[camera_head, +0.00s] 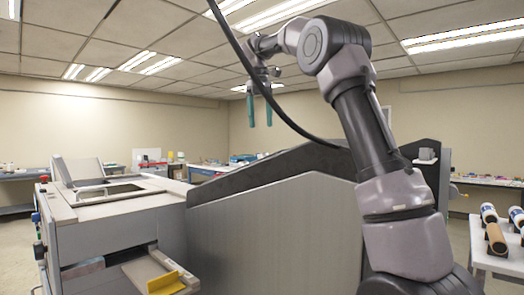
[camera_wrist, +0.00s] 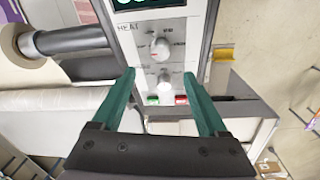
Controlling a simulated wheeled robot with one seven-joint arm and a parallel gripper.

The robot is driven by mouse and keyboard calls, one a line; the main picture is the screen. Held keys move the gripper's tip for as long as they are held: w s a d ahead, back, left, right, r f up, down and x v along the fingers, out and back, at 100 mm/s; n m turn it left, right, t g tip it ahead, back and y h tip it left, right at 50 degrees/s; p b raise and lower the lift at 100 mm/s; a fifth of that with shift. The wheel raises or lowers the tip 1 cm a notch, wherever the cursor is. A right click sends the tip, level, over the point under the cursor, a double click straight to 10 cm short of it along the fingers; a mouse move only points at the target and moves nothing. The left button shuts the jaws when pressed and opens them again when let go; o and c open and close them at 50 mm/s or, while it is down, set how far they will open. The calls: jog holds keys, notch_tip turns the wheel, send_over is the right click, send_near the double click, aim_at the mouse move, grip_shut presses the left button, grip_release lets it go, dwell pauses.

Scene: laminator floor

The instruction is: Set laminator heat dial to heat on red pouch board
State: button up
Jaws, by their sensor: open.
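In the wrist view, a light control panel (camera_wrist: 180,27) carries two round pale knobs, one above the other. The upper knob, the heat dial (camera_wrist: 160,48), sits near a label that seems to read HEAT; its small scale print is too blurred to read. The lower knob (camera_wrist: 164,78) shows between my fingertips. My gripper (camera_wrist: 160,73) is open and empty, its teal fingers apart over the panel's lower part. In the head view my gripper (camera_head: 260,123) hangs fingers down, high above the machine. I cannot clearly identify a red pouch board in either view.
A dark display with green digits (camera_wrist: 145,3) tops the panel. A green button (camera_wrist: 152,99) and a red button (camera_wrist: 181,99) sit below the knobs. A roll (camera_wrist: 75,40) lies left. The large grey machine (camera_head: 275,235) fills the front; a yellow piece (camera_head: 166,284) is on its tray.

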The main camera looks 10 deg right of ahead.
jog(key=f, duration=1)
jog(key=shift+w+d+f, duration=0.15)
jog(key=shift+d, duration=0.15)
jog(key=shift+c, duration=0.3)
grip_shut()
jog(key=shift+m, duration=0.3)
jog(key=m+h, duration=0.1)
jog(key=m, duration=0.1)
jog(key=m+h, duration=0.1)
jog(key=m, duration=0.2)
jog(key=shift+a, duration=0.2)
jog(key=m+h, duration=0.1)
jog(key=m, duration=0.4)
jog(key=shift+a+h, duration=0.1)
jog(key=shift+h, duration=0.3)
jog(key=shift+m, duration=0.4)
